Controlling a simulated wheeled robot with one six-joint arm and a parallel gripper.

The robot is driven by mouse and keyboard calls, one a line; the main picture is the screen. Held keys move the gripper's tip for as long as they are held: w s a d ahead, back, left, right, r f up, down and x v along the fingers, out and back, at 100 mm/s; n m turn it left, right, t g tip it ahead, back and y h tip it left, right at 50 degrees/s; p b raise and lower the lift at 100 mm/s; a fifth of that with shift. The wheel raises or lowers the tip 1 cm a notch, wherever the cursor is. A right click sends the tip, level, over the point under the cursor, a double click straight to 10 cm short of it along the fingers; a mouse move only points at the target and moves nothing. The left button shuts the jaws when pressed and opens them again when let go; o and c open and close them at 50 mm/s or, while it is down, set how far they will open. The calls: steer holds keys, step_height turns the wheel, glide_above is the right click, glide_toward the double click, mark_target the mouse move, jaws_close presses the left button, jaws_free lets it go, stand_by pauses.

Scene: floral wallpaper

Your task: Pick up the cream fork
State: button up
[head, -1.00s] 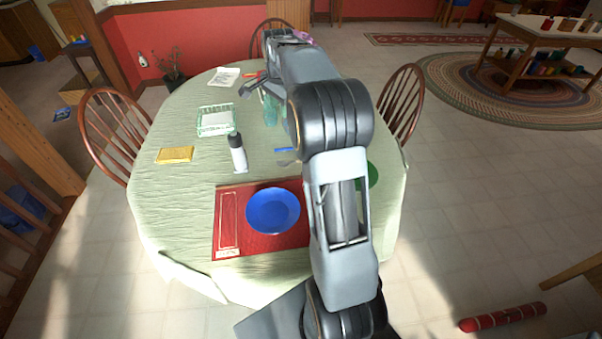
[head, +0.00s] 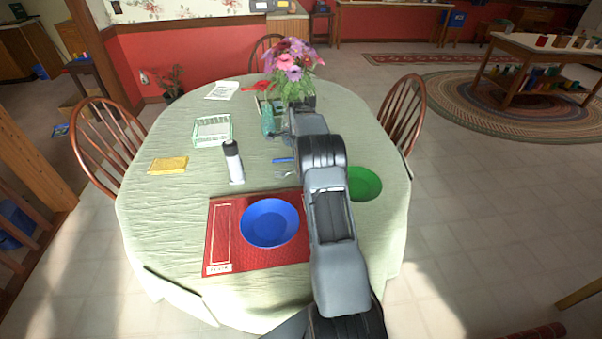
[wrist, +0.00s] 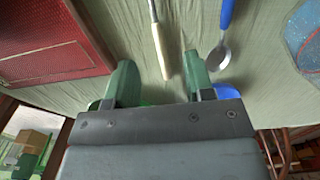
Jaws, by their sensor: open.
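The cream fork (wrist: 160,48) lies on the pale green tablecloth in the wrist view. Its cream handle points towards my gripper, and its metal end runs out of the top of the picture. My gripper (wrist: 161,64) is open and empty. Its two green fingers stand apart on either side of the handle end, which shows in the gap between them. I cannot tell the exact height above the cloth. In the head view my arm hides most of the gripper. A small metal utensil end (head: 284,174) shows beside the arm there, perhaps the fork's.
A blue-handled spoon (wrist: 222,40) lies close right of the fork. The red placemat (head: 225,240) with a blue plate (head: 270,222), a bottle (head: 233,163), a green plate (head: 364,183) and flowers (head: 292,66) are on the table.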

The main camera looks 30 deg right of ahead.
steer(key=shift+a+f, duration=0.2)
steer(key=shift+f, duration=2.95)
jaws_close()
